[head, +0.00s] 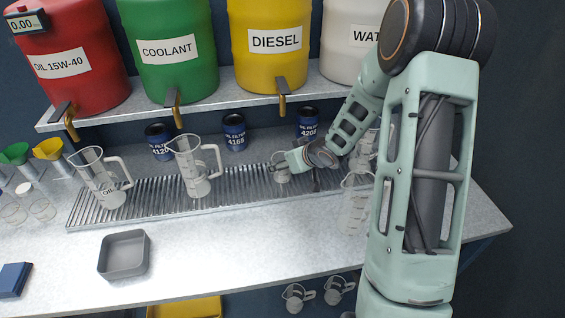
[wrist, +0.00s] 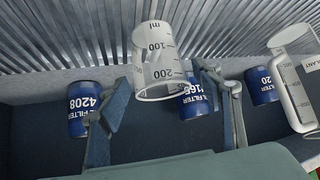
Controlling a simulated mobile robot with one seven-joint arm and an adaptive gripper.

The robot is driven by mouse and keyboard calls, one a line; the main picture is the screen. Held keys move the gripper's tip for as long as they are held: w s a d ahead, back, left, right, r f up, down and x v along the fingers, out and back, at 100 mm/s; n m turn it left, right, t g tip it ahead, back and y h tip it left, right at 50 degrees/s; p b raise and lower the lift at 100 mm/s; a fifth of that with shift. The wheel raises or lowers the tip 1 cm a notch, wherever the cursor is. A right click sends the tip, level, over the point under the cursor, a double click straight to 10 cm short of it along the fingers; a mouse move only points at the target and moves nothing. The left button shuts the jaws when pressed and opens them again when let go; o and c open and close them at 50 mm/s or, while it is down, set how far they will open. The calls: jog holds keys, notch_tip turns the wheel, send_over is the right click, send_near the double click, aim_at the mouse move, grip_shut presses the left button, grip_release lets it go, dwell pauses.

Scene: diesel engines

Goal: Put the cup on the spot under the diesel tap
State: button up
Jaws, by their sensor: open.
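The cup (head: 281,171) is a small clear measuring cup on the ribbed drip grate (head: 240,185), below the diesel tap (head: 282,104) in the head view. The tap hangs from the yellow DIESEL drum (head: 270,60). In the wrist view the cup (wrist: 154,58) shows ml marks and lies between the two blue-grey fingers. My gripper (head: 297,168) is open at the cup's right side. In the wrist view my gripper (wrist: 168,88) has a visible gap on both sides of the cup. The spot itself cannot be made out.
A jug (head: 195,168) and an OIL jug (head: 106,180) stand to the left on the grate. More clear vessels (head: 355,205) stand close to my arm at right. Blue oil filters (head: 234,132) line the back. A grey tray (head: 124,254) sits in front; the front middle counter is clear.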

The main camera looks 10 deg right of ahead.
jog(key=p+v, duration=0.2)
jog(key=v, duration=0.8)
